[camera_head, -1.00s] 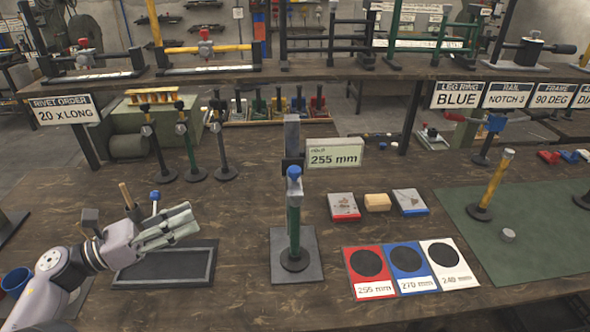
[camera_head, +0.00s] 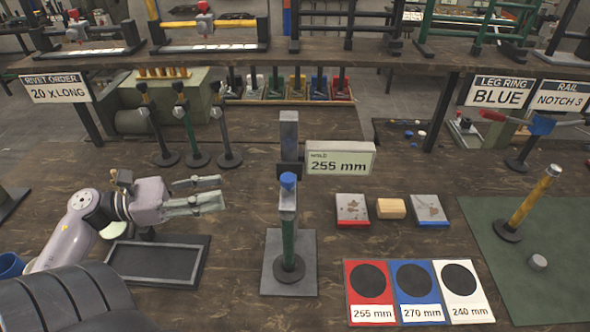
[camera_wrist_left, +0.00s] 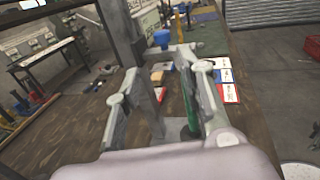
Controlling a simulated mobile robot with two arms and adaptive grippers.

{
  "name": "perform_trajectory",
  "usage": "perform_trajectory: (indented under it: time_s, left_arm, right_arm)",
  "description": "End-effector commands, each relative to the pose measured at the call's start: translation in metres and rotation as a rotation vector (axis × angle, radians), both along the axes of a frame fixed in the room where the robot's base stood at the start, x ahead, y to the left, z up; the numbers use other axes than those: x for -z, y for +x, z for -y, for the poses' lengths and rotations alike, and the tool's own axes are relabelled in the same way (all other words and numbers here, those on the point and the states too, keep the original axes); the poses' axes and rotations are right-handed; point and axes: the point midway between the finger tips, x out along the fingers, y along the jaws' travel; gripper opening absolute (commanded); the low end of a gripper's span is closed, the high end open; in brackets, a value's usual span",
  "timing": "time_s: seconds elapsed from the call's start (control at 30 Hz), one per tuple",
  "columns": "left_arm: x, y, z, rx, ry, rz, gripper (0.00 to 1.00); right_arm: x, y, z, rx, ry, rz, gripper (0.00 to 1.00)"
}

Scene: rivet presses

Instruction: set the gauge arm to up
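The gauge stands mid-bench on a grey base plate (camera_head: 275,278), with an upright grey column (camera_head: 289,130), a dark block on it and a display (camera_head: 340,160) reading 255 mm. A green post (camera_head: 288,245) with a grey top piece and blue knob (camera_head: 288,181) stands upright in front of the column. Which part is the gauge arm is unclear. My left gripper (camera_head: 222,191) is open and empty, left of the gauge and apart from it, fingers pointing towards it. In the left wrist view, the green post (camera_wrist_left: 188,105) and blue knob (camera_wrist_left: 162,38) show between and beyond the fingers. My right gripper is not in view.
A dark tray (camera_head: 155,288) lies below my left gripper. Several upright posts (camera_head: 189,140) stand behind it. Red, blue and white cards (camera_head: 417,310) lie right of the gauge, with small blocks (camera_head: 391,208) behind them. Bare bench lies between gripper and gauge.

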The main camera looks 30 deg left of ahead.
Motion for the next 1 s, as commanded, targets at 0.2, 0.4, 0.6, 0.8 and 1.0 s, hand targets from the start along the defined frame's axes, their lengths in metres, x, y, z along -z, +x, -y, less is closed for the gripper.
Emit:
perform_trajectory:
  time_s: [0.2,0.4,0.6,0.8,1.0]
  left_arm:
    - [-0.006,0.032,0.032,0.005,-0.001,0.004,0.36]
    - [-0.007,0.064,0.062,0.003,-0.001,0.004,0.36]
    - [-0.006,0.093,0.089,0.002,-0.001,0.004,0.36]
    - [-0.003,0.111,0.106,0.0,-0.002,0.002,0.36]
    - [-0.001,0.116,0.111,0.0,0.0,0.001,0.36]
  right_arm:
    - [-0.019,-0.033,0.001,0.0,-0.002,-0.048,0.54]
    - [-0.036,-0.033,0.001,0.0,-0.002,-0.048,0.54]
    - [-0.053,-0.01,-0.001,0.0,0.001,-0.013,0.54]
    - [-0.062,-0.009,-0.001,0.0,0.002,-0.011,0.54]
    - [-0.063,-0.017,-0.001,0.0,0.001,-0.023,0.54]
